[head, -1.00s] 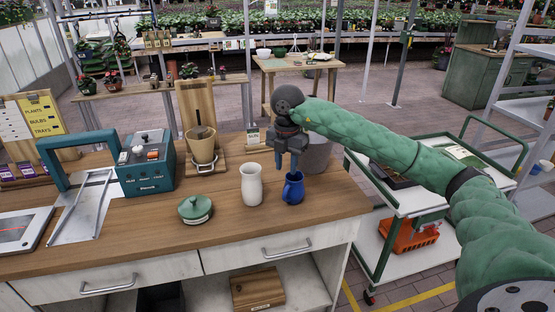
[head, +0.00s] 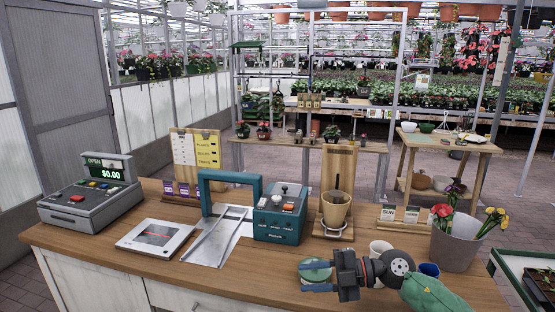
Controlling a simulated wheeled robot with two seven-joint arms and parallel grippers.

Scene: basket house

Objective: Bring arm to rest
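My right arm (head: 425,292) comes in low at the right, over the wooden counter (head: 265,272). Its gripper (head: 316,277) points left, with two fingers apart and nothing seen held between them. The green-lidded pot (head: 315,270) is just behind the fingers; whether they touch it I cannot tell. The white vase (head: 380,248) stands behind the wrist, partly hidden. The blue jug (head: 429,269) stands behind the arm, with only its top showing. My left gripper is not in view.
A cash register (head: 90,196), a flat scale (head: 155,238) and a teal machine (head: 278,216) stand on the counter. A grey bucket of flowers (head: 456,247) is behind the arm at the right. Bare counter lies at the front left.

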